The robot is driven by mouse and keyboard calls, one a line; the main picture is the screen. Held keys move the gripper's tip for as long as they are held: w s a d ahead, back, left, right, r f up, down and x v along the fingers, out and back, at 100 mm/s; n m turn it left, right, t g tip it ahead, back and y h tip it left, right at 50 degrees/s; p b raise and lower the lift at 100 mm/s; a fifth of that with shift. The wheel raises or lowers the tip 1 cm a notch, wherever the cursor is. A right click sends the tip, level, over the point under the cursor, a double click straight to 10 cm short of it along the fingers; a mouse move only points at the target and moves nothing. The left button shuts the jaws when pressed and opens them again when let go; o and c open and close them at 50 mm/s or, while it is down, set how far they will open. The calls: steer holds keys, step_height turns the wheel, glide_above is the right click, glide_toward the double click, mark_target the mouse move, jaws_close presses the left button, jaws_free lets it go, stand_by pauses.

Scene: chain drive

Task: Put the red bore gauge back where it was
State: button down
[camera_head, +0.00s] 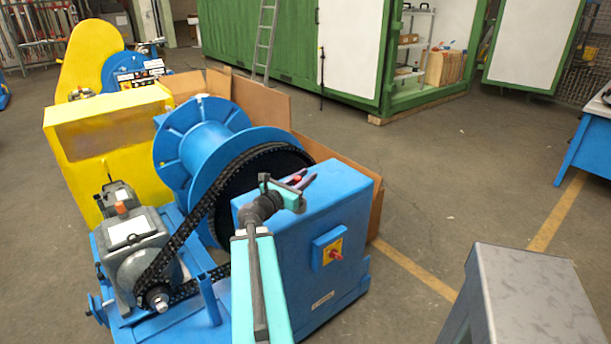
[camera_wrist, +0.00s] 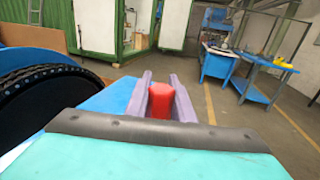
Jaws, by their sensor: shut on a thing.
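The red bore gauge (camera_wrist: 161,101) sits between the two purple-grey fingers of my gripper (camera_wrist: 160,92) in the wrist view. My gripper is shut on it. In the head view my gripper (camera_head: 302,183) is over the top of the blue cabinet (camera_head: 335,190), and only a small bit of red shows between the fingers. The blue cabinet top also shows under the fingers in the wrist view (camera_wrist: 110,97). I cannot tell whether the gauge touches that top. The lower part of the gauge is hidden.
A black chain (camera_head: 207,205) runs round the big blue drum (camera_head: 205,145) and down to the grey motor (camera_head: 138,250), close left of my arm. A grey table (camera_head: 535,295) stands front right. A yellow machine (camera_head: 105,140) is at left. Open floor lies to the right.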

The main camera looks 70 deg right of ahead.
steer(key=shift+s+a+r+p, duration=0.1)
steer(key=shift+a+r+p, duration=0.15)
steer(key=shift+p, duration=0.95)
steer(key=shift+s+a+p, duration=0.1)
steer(key=shift+a+p, duration=0.05)
steer(key=shift+p, duration=1)
steer(key=p, duration=0.2)
steer(key=a+p, duration=0.1)
steer(key=p, duration=0.1)
steer(key=shift+s+a+r+p, duration=0.15)
steer(key=shift+s+p, duration=0.1)
steer(key=shift+p, duration=0.15)
steer(key=shift+a+p, duration=0.2)
steer(key=shift+p, duration=0.4)
steer(key=shift+f, duration=0.2)
